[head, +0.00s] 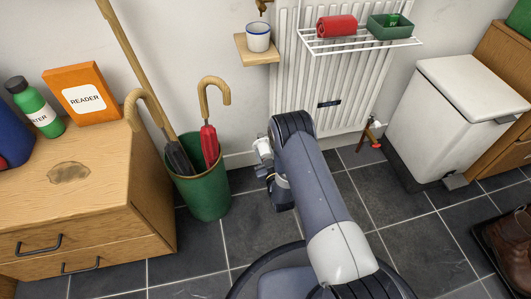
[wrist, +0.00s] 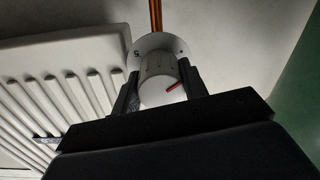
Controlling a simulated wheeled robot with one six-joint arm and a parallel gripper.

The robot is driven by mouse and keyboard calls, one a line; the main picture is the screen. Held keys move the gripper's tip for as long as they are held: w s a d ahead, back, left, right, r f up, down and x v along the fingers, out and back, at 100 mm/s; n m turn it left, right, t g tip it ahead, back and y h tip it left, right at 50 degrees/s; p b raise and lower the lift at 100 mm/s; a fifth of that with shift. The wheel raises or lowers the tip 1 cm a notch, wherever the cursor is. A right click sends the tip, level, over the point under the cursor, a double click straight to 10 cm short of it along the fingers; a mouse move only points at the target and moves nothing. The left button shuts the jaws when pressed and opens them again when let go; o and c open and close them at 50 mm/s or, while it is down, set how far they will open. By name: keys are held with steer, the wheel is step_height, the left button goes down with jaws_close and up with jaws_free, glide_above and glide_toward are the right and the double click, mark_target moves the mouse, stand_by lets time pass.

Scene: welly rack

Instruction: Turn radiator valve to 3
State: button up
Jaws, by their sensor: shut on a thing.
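The white radiator valve (wrist: 157,82) is in the middle of the wrist view, with a red line on its end face that points to the right and slightly up. A pale collar behind it (wrist: 149,43) carries small dark marks; one at the left looks like a 5, the others are too small to read. My gripper (wrist: 159,76) has one dark finger on each side of the valve and is shut on it. In the head view my arm hides most of the gripper and valve. The white radiator (head: 345,95) stands against the wall; it also shows at the left of the wrist view (wrist: 62,85).
A green umbrella stand (head: 204,190) with umbrellas stands left of my arm, near the wooden cabinet (head: 100,190). A white bin (head: 445,125) stands right of the radiator. A wire rack (head: 345,43) hangs on the radiator.

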steer(key=shift+c, duration=0.5)
